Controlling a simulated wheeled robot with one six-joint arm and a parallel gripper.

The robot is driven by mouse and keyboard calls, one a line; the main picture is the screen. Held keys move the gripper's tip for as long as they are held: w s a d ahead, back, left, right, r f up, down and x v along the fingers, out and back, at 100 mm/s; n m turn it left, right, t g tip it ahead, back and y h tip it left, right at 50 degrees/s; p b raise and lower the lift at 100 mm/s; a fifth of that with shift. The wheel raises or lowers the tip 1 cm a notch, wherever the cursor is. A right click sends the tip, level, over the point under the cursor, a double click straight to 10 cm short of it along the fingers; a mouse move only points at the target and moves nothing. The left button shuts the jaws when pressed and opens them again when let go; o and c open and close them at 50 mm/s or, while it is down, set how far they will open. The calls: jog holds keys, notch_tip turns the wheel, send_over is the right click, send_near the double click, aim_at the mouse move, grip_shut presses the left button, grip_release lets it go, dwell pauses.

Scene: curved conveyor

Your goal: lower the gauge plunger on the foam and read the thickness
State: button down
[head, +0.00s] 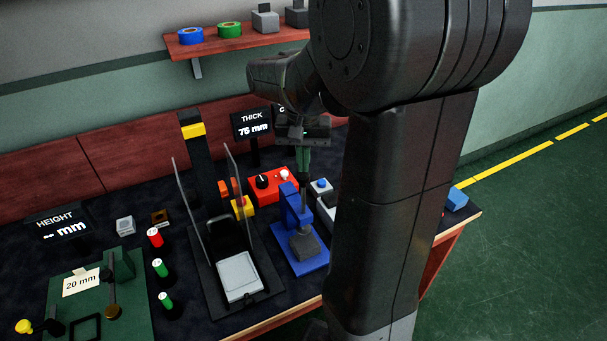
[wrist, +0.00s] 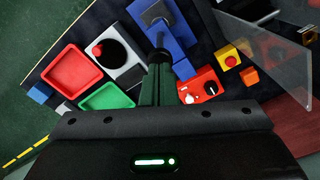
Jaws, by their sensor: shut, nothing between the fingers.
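The blue gauge stand (head: 293,208) stands on the dark bench, with a grey foam block (head: 304,246) on its base. The dark plunger (head: 303,201) sits at the upper front of the stand, above the foam. Any gap between plunger and foam is too small to tell. The THICK display (head: 252,124) behind appears to read 75 mm. My gripper (head: 303,174) is shut and empty, with green fingers pointing down near the top of the gauge. In the wrist view its fingers (wrist: 158,82) lie close to the blue stand (wrist: 176,28); contact cannot be told.
A red control box (head: 273,186) with a knob stands behind the gauge. A black fixture with clear side guards and a pale pad (head: 239,276) is to the left. In the wrist view, red (wrist: 72,72) and green (wrist: 107,97) trays lie left of the fingers.

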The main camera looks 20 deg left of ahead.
aim_at(303, 175)
jog(key=shift+f+b, duration=1.65)
jog(key=shift+f, duration=1.1)
jog(key=shift+r, duration=0.1)
notch_tip(303, 175, up, 8)
jog(key=p, duration=0.7)
jog(key=shift+f, duration=0.25)
notch_tip(303, 175, down, 8)
jog(key=b, duration=0.7)
jog(key=shift+r, duration=0.5)
jog(key=shift+p, duration=0.35)
